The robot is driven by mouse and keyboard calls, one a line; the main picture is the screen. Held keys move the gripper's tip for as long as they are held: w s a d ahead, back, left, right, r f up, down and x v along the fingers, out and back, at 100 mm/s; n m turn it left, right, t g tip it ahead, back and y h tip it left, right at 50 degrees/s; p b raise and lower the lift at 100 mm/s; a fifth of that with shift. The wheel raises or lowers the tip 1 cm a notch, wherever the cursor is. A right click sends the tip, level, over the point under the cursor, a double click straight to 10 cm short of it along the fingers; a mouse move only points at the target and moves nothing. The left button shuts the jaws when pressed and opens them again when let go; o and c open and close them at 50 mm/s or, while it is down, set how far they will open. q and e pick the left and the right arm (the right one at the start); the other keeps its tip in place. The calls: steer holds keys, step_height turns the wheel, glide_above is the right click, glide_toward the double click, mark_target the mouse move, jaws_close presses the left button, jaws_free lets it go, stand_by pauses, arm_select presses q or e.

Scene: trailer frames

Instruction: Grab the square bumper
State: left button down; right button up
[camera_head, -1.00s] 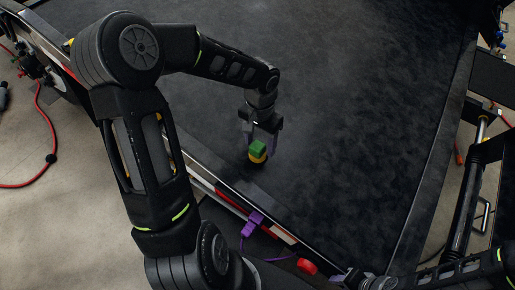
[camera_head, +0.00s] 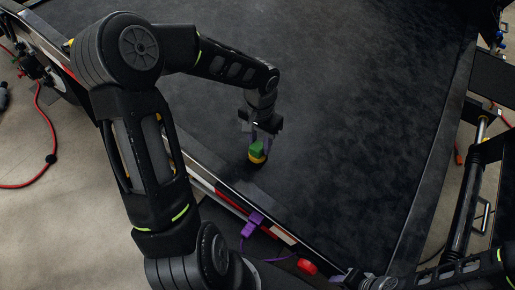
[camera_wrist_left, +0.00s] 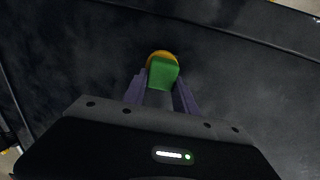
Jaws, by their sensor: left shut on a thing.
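The square bumper is a small green block (camera_head: 256,149) with a yellow-orange part under it, standing on the dark flat bed near its front edge. My left gripper (camera_head: 261,142) points down over the block, with its fingers on either side of it and shut on it. In the left wrist view the green block (camera_wrist_left: 163,73) sits between the tips of the two purple-grey fingers, with a yellow-orange rim showing behind it. My right gripper is not clearly seen; only part of my right arm shows at the bottom right.
The dark bed (camera_head: 350,110) is broad and clear around the block. A raised edge runs along its front. A purple clip (camera_head: 252,222) and a red round thing (camera_head: 307,266) are by that edge. A red cable (camera_head: 40,150) lies on the floor at left.

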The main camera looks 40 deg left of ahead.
mark_target(261, 143)
arm_select(q)
step_height(261, 143, up, 10)
steer(key=shift+r+p, duration=0.1)
steer(key=shift+p, duration=0.6)
steer(key=shift+d, duration=0.1)
stand_by(0.4)
